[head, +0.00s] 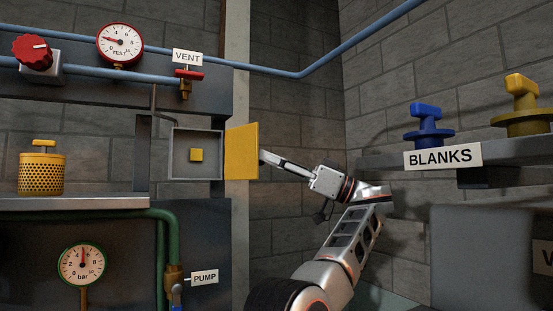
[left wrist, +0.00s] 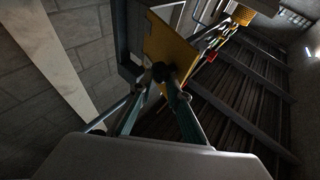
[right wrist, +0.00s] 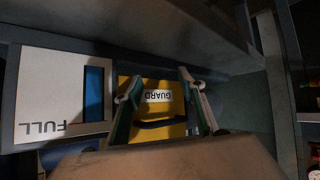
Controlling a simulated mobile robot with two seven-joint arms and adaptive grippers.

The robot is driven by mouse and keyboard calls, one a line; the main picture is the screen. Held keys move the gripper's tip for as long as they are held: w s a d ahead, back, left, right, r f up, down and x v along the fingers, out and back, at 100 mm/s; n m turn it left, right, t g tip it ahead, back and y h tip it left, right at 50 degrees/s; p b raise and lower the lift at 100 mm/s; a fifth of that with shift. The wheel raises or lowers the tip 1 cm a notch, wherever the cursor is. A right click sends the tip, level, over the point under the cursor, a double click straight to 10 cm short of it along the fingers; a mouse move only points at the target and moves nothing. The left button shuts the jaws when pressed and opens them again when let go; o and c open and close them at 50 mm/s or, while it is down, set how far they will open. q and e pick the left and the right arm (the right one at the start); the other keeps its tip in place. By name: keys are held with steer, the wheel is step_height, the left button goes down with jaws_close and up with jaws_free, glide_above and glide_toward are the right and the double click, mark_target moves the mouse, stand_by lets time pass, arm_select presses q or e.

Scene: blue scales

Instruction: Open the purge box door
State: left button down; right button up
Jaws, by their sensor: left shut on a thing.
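The purge box (head: 176,153) is a shallow grey box on the wall panel in the head view, its front uncovered. A small yellow block (head: 198,155) shows inside it. Its yellow door (head: 241,152) stands swung out at the box's right side. My left gripper (head: 264,157) is at the door's right side. In the left wrist view the fingers (left wrist: 163,88) close on a dark round knob (left wrist: 160,72) on the yellow door (left wrist: 172,50). My right gripper (right wrist: 159,86) shows only in the right wrist view, fingers apart, in front of a yellow GUARD piece (right wrist: 162,81).
A VENT valve (head: 186,82) and blue pipe are above the box. A grey shelf (head: 90,202) with a yellow perforated canister (head: 41,170) is at left. A BLANKS shelf (head: 375,161) with blue and yellow knobs is at right. A FULL sign (right wrist: 45,105) is beside the GUARD piece.

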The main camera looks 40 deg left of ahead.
mark_target(242, 162)
arm_select(q)
steer(key=shift+a, duration=0.7)
steer(key=c, duration=2.1)
jaws_free()
steer(key=shift+f, duration=0.1)
steer(key=o, duration=0.3)
steer(key=shift+s+a, duration=0.25)
steer(key=shift+a, duration=0.1)
arm_select(e)
steer(key=shift+a, duration=0.1)
arm_select(q)
steer(key=shift+o, duration=0.2)
steer(key=shift+s+a, duration=0.15)
steer(key=shift+a, duration=0.15)
arm_select(e)
steer(key=shift+s+a+r, duration=0.15)
steer(key=shift+a, duration=0.15)
arm_select(q)
steer(key=shift+d, duration=0.2)
steer(key=shift+w+f, duration=0.1)
steer(key=shift+w, duration=0.1)
arm_select(e)
steer(key=shift+d, duration=0.25)
